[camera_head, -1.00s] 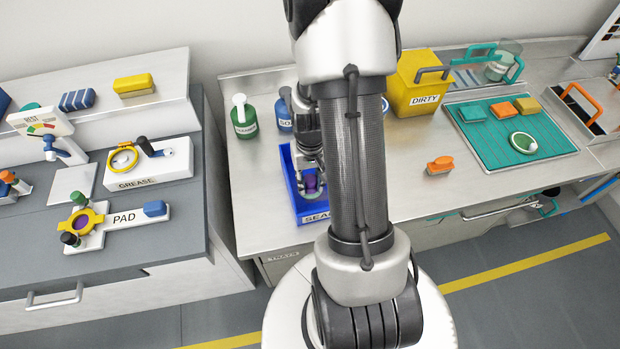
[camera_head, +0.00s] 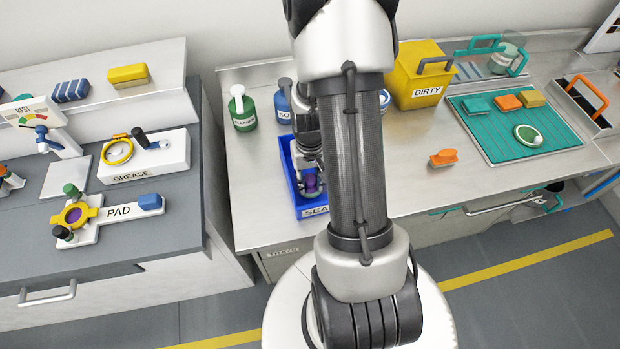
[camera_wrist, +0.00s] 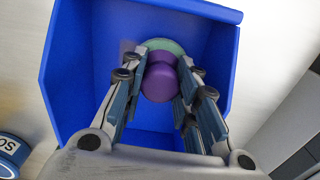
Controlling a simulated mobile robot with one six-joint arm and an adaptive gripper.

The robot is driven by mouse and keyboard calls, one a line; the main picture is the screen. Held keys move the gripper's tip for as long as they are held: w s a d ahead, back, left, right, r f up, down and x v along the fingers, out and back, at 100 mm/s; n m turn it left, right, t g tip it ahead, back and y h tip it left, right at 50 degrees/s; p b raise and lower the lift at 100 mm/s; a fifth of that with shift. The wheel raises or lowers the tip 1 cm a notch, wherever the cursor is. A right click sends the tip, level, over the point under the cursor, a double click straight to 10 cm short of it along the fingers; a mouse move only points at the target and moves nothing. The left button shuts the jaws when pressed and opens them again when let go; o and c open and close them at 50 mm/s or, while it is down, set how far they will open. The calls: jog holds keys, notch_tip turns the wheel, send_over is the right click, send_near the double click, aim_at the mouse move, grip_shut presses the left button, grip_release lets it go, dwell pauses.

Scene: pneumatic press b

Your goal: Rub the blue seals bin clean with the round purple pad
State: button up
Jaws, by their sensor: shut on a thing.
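The blue seals bin (camera_head: 312,212) stands on the steel bench in the head view, its label partly hidden by my arm. Its blue walls also fill much of the wrist view (camera_wrist: 75,70). My gripper (camera_wrist: 160,85) reaches down into the bin and is shut on the round purple pad (camera_wrist: 160,82), holding it by its purple knob. A pale green rim of the pad shows beyond the knob, close to the bin's inner surface. I cannot tell if it touches. In the head view the pad (camera_head: 310,182) is small and partly covered.
A green bottle (camera_head: 243,112) and a blue bottle (camera_head: 283,108) stand behind the bin. A yellow DIRTY bin (camera_head: 418,88), an orange brush (camera_head: 443,158) and a teal mat (camera_head: 500,146) lie to the right.

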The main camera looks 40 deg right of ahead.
jog(key=shift+f+b, duration=0.6)
jog(key=shift+f, duration=0.15)
jog(key=o, duration=0.6)
jog(key=shift+o, duration=0.2)
jog(key=shift+r+p, duration=0.3)
jog(key=shift+r, duration=0.05)
jog(key=shift+c, duration=0.5)
grip_shut()
